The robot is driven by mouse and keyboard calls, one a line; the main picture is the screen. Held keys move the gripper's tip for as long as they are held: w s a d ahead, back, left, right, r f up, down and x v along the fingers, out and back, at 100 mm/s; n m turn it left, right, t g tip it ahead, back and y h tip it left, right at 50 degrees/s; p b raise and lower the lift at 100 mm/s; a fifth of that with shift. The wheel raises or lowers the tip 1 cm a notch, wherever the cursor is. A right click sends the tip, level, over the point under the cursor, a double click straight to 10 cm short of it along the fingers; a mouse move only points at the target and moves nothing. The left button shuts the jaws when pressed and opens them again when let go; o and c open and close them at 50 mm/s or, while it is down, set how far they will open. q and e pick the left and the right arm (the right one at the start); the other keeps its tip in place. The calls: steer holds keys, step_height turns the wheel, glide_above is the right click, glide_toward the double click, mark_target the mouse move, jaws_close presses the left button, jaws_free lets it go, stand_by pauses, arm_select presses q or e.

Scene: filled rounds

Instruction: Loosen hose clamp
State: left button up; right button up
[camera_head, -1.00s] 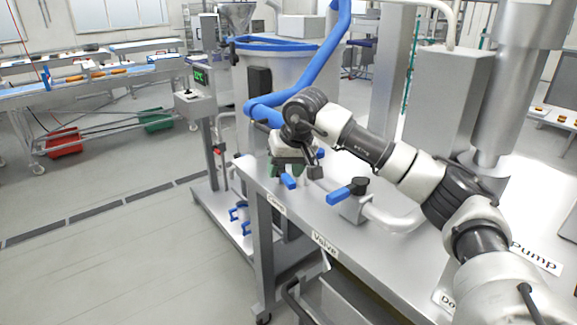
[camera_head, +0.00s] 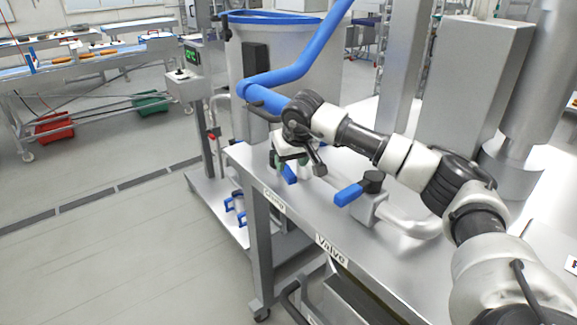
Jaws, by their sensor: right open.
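My right gripper (camera_head: 297,163) is open above the near left part of the steel table (camera_head: 345,238), pointing down. A blue handle (camera_head: 289,175) shows just below and between its fingers, above the "Clamp" label (camera_head: 275,201). I cannot tell whether the fingers touch it. The rest of the hose clamp is hidden behind the gripper. The thick blue hose (camera_head: 290,74) runs down from the top and bends behind my right wrist. My left gripper is not in view.
A valve with a blue lever (camera_head: 350,194) stands on the table right of the gripper, joined to a steel pipe (camera_head: 408,222). A "Valve" label (camera_head: 331,249) is on the table edge. A large tank (camera_head: 310,45) stands behind.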

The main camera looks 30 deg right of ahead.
mark_target(288, 171)
steer(key=shift+p+x, duration=0.45)
steer(key=shift+x, duration=1.75)
steer(key=shift+c, duration=0.3)
jaws_close()
